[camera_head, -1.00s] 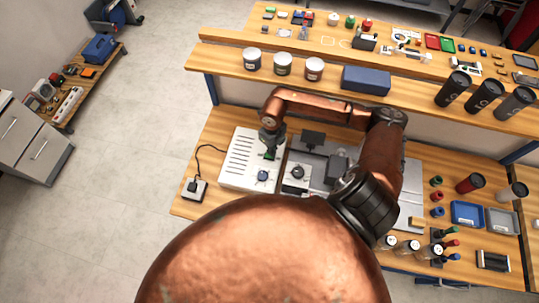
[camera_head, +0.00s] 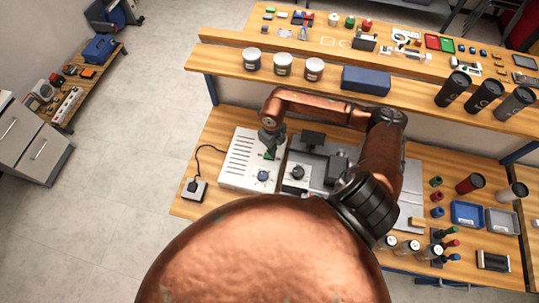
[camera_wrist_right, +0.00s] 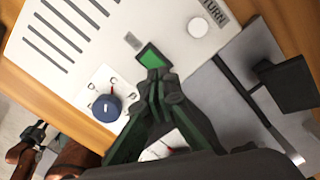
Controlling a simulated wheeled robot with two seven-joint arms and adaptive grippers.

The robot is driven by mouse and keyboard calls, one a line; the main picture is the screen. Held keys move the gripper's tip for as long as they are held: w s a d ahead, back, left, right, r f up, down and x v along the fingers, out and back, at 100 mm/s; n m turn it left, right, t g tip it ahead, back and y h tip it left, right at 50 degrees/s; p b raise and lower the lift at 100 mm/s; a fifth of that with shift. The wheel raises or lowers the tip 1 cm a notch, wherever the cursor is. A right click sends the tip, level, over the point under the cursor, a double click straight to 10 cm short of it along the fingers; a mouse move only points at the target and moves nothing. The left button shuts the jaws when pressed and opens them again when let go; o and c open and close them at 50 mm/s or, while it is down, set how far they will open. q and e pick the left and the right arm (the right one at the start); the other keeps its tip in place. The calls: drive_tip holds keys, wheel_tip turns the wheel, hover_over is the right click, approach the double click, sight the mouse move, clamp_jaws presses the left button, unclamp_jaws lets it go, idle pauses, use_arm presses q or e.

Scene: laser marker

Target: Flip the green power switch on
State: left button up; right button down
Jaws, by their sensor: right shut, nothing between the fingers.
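The green power switch (camera_wrist_right: 151,56) is on the white control box (camera_head: 235,168). In the head view the green switch (camera_head: 269,156) shows just below my right gripper (camera_head: 268,148). In the right wrist view my right gripper (camera_wrist_right: 158,78) is shut and empty, with its fingertips at the lower edge of the switch. I cannot tell for sure whether they touch it. The fingers hide part of the box below the switch. My left gripper is not in view.
A blue knob (camera_wrist_right: 108,108) sits left of the fingers on the box. A round white button (camera_wrist_right: 198,27) is to the right. The dark machine part (camera_wrist_right: 288,82) stands further right. A small box with a black knob (camera_head: 194,188) lies on the bench to the left.

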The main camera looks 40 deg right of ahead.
drive_tip(key=shift+f+b, duration=1)
drive_tip(key=shift+f, duration=0.2)
idle(0.6)
drive_tip(key=shift+r+p, duration=2)
drive_tip(key=shift+r, duration=1.55)
drive_tip(key=shift+f, duration=0.15)
